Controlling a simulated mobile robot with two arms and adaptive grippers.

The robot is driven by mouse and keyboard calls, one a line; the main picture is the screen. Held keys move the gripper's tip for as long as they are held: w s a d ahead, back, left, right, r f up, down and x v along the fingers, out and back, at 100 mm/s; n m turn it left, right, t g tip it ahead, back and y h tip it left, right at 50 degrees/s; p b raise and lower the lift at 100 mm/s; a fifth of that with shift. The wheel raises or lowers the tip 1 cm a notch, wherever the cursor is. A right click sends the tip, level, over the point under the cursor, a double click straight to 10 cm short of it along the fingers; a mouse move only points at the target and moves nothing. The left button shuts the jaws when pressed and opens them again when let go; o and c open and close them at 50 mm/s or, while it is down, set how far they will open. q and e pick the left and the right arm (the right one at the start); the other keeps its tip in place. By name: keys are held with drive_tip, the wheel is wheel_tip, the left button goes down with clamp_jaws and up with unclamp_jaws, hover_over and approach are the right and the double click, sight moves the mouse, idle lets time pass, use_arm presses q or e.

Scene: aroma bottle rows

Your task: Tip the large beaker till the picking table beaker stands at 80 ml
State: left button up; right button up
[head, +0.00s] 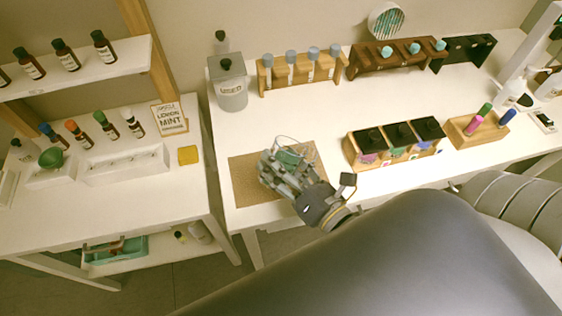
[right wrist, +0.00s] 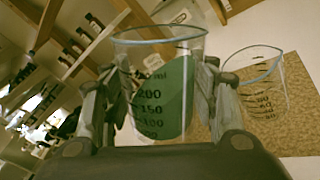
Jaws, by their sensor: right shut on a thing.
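In the right wrist view my right gripper (right wrist: 160,100) is shut on the large beaker (right wrist: 160,42), a clear one with dark volume marks and green liquid. The liquid's surface slants across its wall, so the large beaker is somewhat tilted. My left gripper is not in view.
A lidded grey container (head: 230,92) and a wooden rack (head: 300,75) stand behind the mat. A wooden box with black lids (head: 370,160) stands to its right. A side table with bottles and a yellow pad (head: 187,155) is at left.

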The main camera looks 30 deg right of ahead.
drive_tip(key=shift+d+r, duration=0.1)
drive_tip(key=shift+r, duration=0.15)
drive_tip(key=shift+d+f+m, duration=0.1)
drive_tip(key=shift+f+m, duration=0.15)
drive_tip(key=shift+m, duration=0.35)
drive_tip(key=shift+w+f+m, duration=0.1)
drive_tip(key=shift+m, duration=0.2)
drive_tip(key=shift+r+m+g+p, duration=0.3)
drive_tip(key=shift+r+m+p, duration=0.2)
drive_tip(key=shift+m+p, duration=0.5)
drive_tip(key=shift+f+n, duration=0.2)
drive_tip(key=shift+n, duration=0.1)
drive_tip(key=shift+r+m+y+p, duration=0.4)
drive_tip(key=shift+r+m+p, duration=0.25)
drive_tip(key=shift+p, duration=0.25)
idle(2.8)
drive_tip(key=shift+f+m, duration=0.15)
drive_tip(key=shift+m, duration=0.2)
idle(1.5)
